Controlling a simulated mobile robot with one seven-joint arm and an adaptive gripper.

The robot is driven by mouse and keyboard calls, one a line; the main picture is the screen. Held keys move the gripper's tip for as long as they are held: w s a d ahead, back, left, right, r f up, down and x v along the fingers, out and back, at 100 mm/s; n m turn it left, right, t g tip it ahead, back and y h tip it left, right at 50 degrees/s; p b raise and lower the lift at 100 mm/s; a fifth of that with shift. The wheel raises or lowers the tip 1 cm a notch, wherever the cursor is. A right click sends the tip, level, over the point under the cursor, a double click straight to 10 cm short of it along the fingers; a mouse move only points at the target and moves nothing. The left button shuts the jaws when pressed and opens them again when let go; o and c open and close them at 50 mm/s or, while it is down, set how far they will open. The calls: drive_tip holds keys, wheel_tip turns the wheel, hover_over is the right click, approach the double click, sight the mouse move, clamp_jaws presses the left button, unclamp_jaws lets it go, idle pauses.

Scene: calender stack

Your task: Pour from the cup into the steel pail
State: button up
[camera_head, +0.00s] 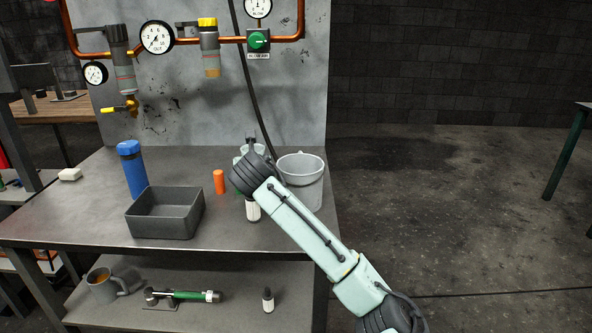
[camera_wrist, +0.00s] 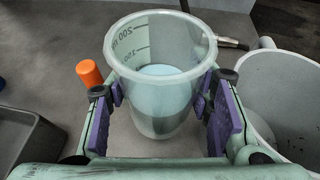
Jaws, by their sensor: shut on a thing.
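A clear measuring cup (camera_wrist: 160,85) with printed marks stands upright between my fingers in the wrist view. It holds a pale blue liquid or fill. My gripper (camera_wrist: 165,108) is shut on the cup, with purple pads on both sides of it. In the head view the cup (camera_head: 252,149) is mostly hidden behind my arm. The steel pail (camera_head: 302,178) stands on the bench near its right edge, just right of my gripper. In the wrist view the pail (camera_wrist: 280,85) shows at the right, cut off by the frame, close beside the right finger.
An orange cylinder (camera_head: 219,182), a blue bottle (camera_head: 132,168) and a dark open tray (camera_head: 165,213) are on the bench left of my gripper. A pipe panel with gauges (camera_head: 157,37) rises behind.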

drive_tip(key=shift+d+r, duration=0.1)
idle(0.3)
drive_tip(key=shift+d+r+m+y+p, duration=0.25)
drive_tip(key=shift+r+m+p, duration=0.1)
drive_tip(key=shift+r, duration=0.5)
drive_tip(key=shift+d+r+m+y+p, duration=0.15)
drive_tip(key=shift+d+r+m+p, duration=0.15)
drive_tip(key=shift+r, duration=0.55)
drive_tip(key=d+r+m+y, duration=0.1)
drive_tip(key=m, duration=0.1)
drive_tip(key=d+r+m+t+y+b, duration=0.1)
drive_tip(key=d+r+m+y, duration=0.1)
drive_tip(key=shift+w+d+r+m, duration=0.1)
drive_tip(key=shift+r+m, duration=0.05)
drive_tip(key=shift+m, duration=0.1)
drive_tip(key=shift+d+f+m+b, duration=0.1)
drive_tip(key=shift+f+m+b, duration=0.2)
drive_tip(key=shift+b, duration=0.15)
drive_tip(key=shift+f+m+t+y+b, duration=0.3)
drive_tip(key=shift+m+t+y+b, duration=0.1)
drive_tip(key=shift+m, duration=0.3)
drive_tip(key=shift+r+m+t+y+p, duration=0.4)
drive_tip(key=shift+r+m+y+p, duration=0.35)
drive_tip(key=shift+m, duration=0.75)
idle(0.9)
drive_tip(key=shift+d+f+m+t, duration=0.25)
drive_tip(key=shift+d+m+t, duration=0.15)
drive_tip(key=shift+d+m, duration=0.3)
idle(0.6)
